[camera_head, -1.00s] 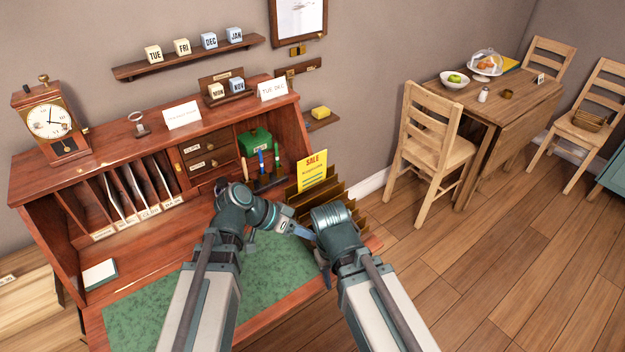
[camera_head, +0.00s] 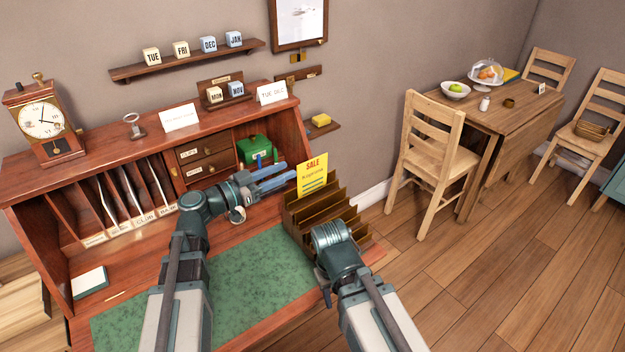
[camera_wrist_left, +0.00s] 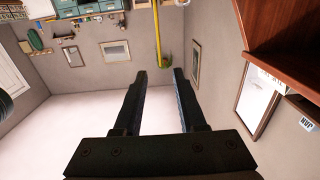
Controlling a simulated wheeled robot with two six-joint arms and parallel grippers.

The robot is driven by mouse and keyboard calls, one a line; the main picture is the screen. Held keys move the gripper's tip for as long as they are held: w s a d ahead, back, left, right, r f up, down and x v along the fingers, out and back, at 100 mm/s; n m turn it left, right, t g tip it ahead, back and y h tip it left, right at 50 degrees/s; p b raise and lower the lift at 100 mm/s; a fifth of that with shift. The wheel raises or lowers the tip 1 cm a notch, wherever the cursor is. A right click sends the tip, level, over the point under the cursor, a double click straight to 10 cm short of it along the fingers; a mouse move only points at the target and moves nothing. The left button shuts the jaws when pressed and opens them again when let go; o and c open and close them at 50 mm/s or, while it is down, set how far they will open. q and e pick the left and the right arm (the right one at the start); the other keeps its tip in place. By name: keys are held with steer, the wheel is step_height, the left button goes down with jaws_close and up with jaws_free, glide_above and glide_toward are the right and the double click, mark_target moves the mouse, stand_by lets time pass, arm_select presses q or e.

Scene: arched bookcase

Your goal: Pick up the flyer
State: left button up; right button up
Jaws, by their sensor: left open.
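The flyer (camera_head: 312,176) is a yellow card with red "SALE" lettering, standing upright in the stepped brown rack (camera_head: 325,208) at the right end of the desk. My left gripper (camera_head: 287,173) is open and empty, pointing right, with its fingertips just left of the flyer and apart from it. In the left wrist view the open fingers (camera_wrist_left: 158,76) have nothing between them. A thin yellow strip (camera_wrist_left: 161,35) lies beyond the tips there; I cannot tell if it is the flyer edge-on. My right gripper (camera_head: 323,280) is low in front of the rack, mostly hidden by its arm.
The wooden desk has a green mat (camera_head: 250,280), upright letter slots, a green box (camera_head: 254,150) and pens behind my left gripper. A chair (camera_head: 435,160) stands farther right.

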mark_target(312, 161)
arm_select(q)
steer(key=shift+x, duration=2.3)
steer(key=shift+w+d+f, duration=0.1)
steer(key=x, duration=0.3)
steer(key=b+x, duration=0.1)
steer(key=x, duration=0.1)
steer(key=shift+w+f, duration=0.1)
steer(key=shift+f, duration=0.3)
steer(key=shift+c, duration=0.3)
jaws_close()
